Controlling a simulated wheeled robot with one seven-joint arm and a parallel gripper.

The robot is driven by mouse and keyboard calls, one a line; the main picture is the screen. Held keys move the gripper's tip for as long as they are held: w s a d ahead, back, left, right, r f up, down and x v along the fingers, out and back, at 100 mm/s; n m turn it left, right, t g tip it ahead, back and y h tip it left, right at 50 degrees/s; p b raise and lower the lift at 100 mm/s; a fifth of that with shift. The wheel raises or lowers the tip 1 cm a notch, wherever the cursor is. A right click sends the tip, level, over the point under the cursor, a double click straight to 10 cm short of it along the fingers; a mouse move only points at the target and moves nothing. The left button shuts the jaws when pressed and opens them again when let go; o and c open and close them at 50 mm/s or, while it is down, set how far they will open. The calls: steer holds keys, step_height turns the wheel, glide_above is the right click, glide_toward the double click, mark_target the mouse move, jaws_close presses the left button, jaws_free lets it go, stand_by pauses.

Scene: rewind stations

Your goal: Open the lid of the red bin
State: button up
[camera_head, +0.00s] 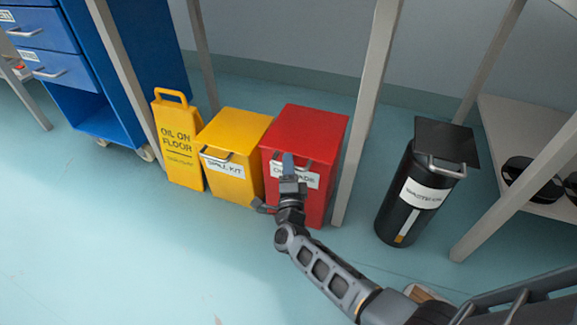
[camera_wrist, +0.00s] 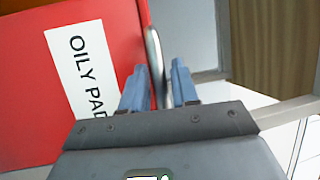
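The red bin (camera_head: 305,130) stands on the floor between the yellow bin and a grey table leg, with its lid down. Its front has a metal handle and a white label partly hidden by my gripper. In the wrist view the red bin (camera_wrist: 110,20) fills the left side, with a label reading "OILY PA". My gripper (camera_head: 287,160) is at the bin's front by the handle. In the wrist view the blue fingers of my gripper (camera_wrist: 158,85) are apart, with the grey metal handle (camera_wrist: 152,45) running between them. I cannot tell whether either finger touches it.
A yellow bin (camera_head: 238,135) and a yellow floor sign (camera_head: 178,145) stand to the left. A black bin (camera_head: 405,200) stands to the right beyond a grey table leg (camera_head: 365,110). A blue drawer cabinet (camera_head: 50,50) is at far left.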

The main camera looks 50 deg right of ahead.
jaws_close()
steer(key=shift+r, duration=0.1)
stand_by(0.3)
